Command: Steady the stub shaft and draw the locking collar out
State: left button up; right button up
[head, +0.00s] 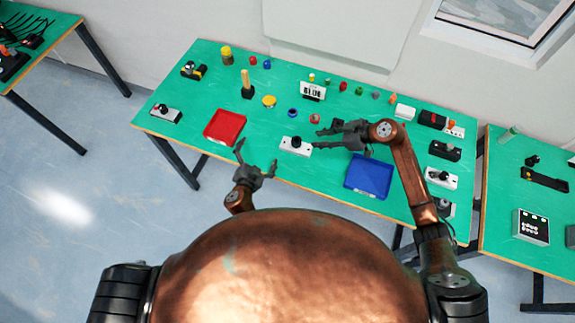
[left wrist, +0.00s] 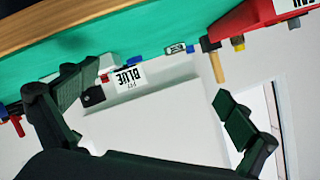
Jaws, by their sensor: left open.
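A small white block (head: 288,148) with a dark round part (head: 296,142) on top stands at the middle of the green table's front. It may be the stub shaft's mount; I cannot tell shaft and locking collar apart at this size. My left gripper (head: 256,154) is open and empty, in front and to the left of the block, apart from it. Its spread fingers also show in the left wrist view (left wrist: 150,118), with nothing between them. My right gripper (head: 317,140) looks open, its fingers pointing left, with the tips close to the block's right side.
A red tray (head: 242,116) lies left of the block and a blue tray (head: 388,180) lies right, by my right forearm. A sign reading BLUE (head: 313,90) stands behind; it shows upside down in the left wrist view (left wrist: 130,76). Small coloured parts lie along the back.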

aim_at(294, 152)
pick_arm(q)
jog(key=s+d+n, duration=0.1)
jog(key=d, duration=0.2)
jog(key=s+d+n+h, duration=0.1)
jog(key=s+d+n, duration=0.1)
jog(key=d, duration=0.2)
jog(key=s+d+f+n+g, duration=0.1)
jog(key=d+n, duration=0.1)
jog(key=d, duration=0.1)
jog(key=shift+s+d+f+h, duration=0.1)
jog(key=shift+s+d+h, duration=0.05)
jog(key=shift+s+h, duration=0.25)
jog(key=shift+d, duration=0.35)
jog(key=shift+w+d+f, duration=0.1)
jog(key=shift+w+d, duration=0.1)
jog(key=shift+w, duration=0.05)
jog(key=shift+x, duration=3.5)
jog(key=shift+c, duration=0.4)
jog(key=c, duration=1)
jog(key=shift+s+a+f, duration=0.1)
jog(key=shift+f, duration=0.2)
